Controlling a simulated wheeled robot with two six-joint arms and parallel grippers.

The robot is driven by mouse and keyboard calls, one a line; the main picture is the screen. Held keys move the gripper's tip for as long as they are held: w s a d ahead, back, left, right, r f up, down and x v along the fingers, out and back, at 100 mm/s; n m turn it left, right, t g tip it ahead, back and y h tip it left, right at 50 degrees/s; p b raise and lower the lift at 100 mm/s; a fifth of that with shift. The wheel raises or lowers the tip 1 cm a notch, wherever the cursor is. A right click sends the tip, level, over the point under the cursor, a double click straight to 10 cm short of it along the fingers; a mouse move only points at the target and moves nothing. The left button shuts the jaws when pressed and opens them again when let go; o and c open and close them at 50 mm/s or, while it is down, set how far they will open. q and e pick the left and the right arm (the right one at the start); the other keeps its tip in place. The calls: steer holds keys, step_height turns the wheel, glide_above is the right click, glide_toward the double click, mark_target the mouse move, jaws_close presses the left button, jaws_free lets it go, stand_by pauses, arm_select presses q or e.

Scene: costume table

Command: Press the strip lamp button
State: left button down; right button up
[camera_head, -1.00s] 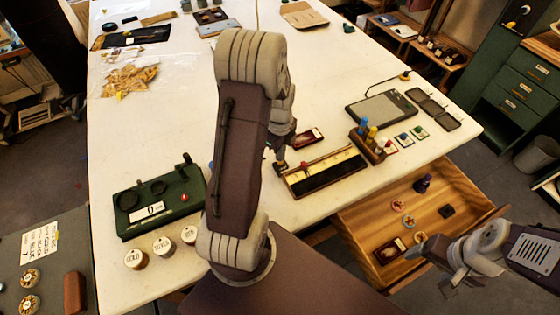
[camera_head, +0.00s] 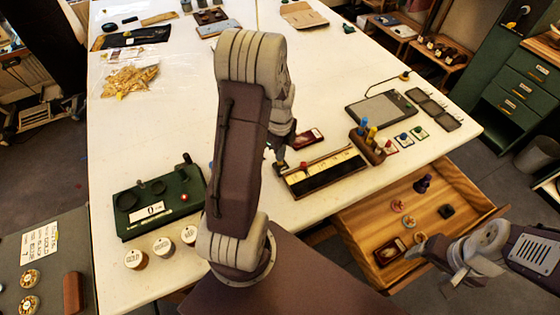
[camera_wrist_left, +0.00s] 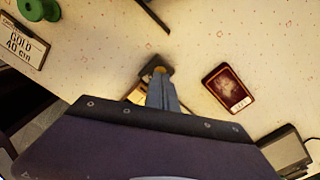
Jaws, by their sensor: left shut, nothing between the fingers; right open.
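A long dark strip with a pale face (camera_head: 335,174) lies near the table's front edge, right of my left arm. At its left end, a small dark block with a yellow top (camera_wrist_left: 158,71) shows in the left wrist view; I take it as the strip lamp button. My left gripper (camera_wrist_left: 163,88) is shut and empty, its tips at or just over the block, covering part of it. I cannot tell whether they touch. In the head view the left gripper (camera_head: 281,160) is partly hidden by my arm. My right gripper (camera_head: 428,247) is open over the drawer.
A dark red card case (camera_head: 308,138) lies just behind the strip. A wooden stand with coloured pegs (camera_head: 368,146) is at its right end. A green scale (camera_head: 160,200) stands left of my arm. The wooden drawer (camera_head: 362,232) is open at the front right.

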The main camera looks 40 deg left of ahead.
arm_select(q)
steer(key=shift+f+b, duration=0.7)
steer(key=shift+f, duration=0.3)
steer(key=shift+r, duration=0.15)
stand_by(0.4)
step_height(320, 180, up, 7)
steer(key=p, duration=0.6)
steer(key=shift+p, duration=0.35)
